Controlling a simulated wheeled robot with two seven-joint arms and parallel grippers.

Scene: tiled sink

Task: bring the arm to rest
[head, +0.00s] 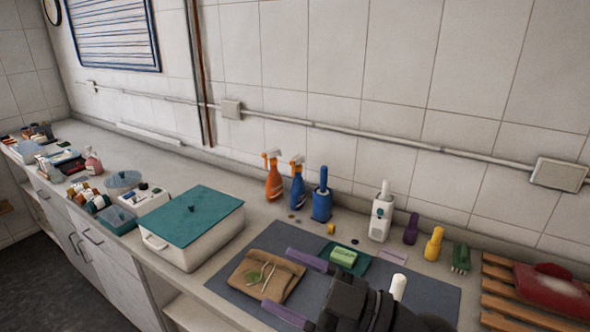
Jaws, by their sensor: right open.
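My right gripper (278,278) reaches in from the bottom right over the grey mat (437,291). Its two purple fingers are spread wide apart, pointing left, with nothing seen gripped between them. A folded brown pouch (249,287) with a string and a green spot lies on the mat by the fingertips. Whether the fingers touch it I cannot tell. The dark gripper body hides part of the mat. A white cylinder (398,288) shows just behind it. My left gripper is not in view.
A green block (344,257) sits on a teal dish behind the fingers. A white box with teal lid (193,216) stands left. Spray bottles (273,177), a blue container (321,199) and a white dispenser (381,215) line the wall. A wooden rack (501,291) stands right.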

